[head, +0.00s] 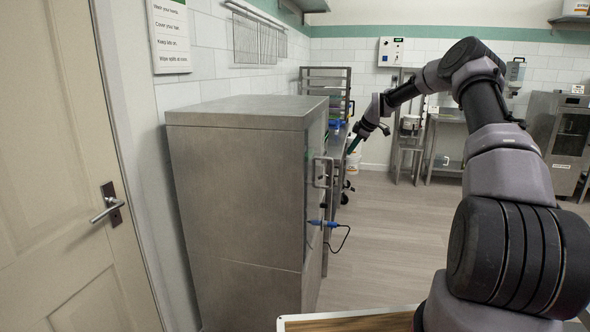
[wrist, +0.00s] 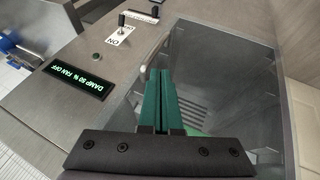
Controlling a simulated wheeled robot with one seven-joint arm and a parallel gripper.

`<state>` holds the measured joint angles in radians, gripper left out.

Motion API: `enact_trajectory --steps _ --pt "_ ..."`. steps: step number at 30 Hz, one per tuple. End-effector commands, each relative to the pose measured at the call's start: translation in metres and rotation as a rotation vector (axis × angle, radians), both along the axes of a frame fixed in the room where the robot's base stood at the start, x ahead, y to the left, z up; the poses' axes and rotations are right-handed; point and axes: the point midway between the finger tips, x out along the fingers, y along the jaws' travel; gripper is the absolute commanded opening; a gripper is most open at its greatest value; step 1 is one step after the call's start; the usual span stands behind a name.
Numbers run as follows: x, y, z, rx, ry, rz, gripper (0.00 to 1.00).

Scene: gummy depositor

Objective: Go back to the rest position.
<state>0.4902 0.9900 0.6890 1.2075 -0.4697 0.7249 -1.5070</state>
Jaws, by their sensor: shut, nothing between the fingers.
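My arm reaches forward from the right side of the head view, and my gripper (head: 355,144) is at its far end, beyond the steel cabinet's right front edge. In the wrist view my gripper (wrist: 159,88) shows two green fingers close together, with nothing between them. Behind the fingers in the wrist view is a glass panel (wrist: 225,65) set in a steel frame. I cannot tell whether the fingertips touch it.
The steel cabinet (head: 235,190) stands left of my arm, with a door handle (head: 322,172) and a blue probe on a cable (head: 322,223). In the wrist view are a lit display (wrist: 77,79) and toggle switches (wrist: 122,30). The floor (head: 400,230) beyond is clear.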

Motion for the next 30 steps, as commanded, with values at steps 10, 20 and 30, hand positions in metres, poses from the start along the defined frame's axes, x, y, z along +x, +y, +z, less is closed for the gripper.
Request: enact_trajectory --steps 10,20,30 --pt "-0.118 0.065 0.136 -0.018 0.109 -0.268 0.00" --pt "-0.263 0.079 0.224 0.077 0.146 -0.656 0.00" --pt "-0.428 0.073 0.264 0.360 0.170 -1.080 0.00"
